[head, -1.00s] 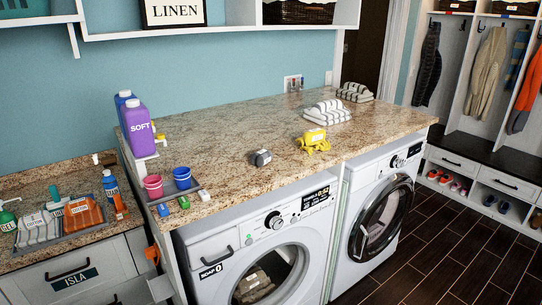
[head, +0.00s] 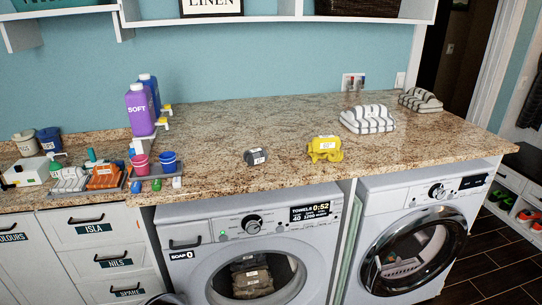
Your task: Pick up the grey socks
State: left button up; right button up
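The grey socks (head: 256,156) lie as a small dark grey bundle with a pale label near the front edge of the granite counter, above the left washing machine. A yellow bundle with a label (head: 325,149) lies to their right, apart from them. Neither of my grippers is clearly visible in the head view. A pale rounded shape at the bottom edge, in front of the left machine, is too cut off to identify.
The granite counter (head: 222,122) is clear around the socks. Striped folded towels (head: 368,119) lie at the right. Below are the left washing machine (head: 200,237) and right machine (head: 385,205).

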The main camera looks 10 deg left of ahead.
aim_at(253, 157)
jog(key=i+l+u, duration=0.1)
jog(key=l, duration=0.3)
jog(key=i+l, duration=0.1)
jog(key=l, duration=0.3)
jog(key=i+l+u, duration=0.15)
jog(key=l, duration=0.3)
jog(key=k, duration=0.05)
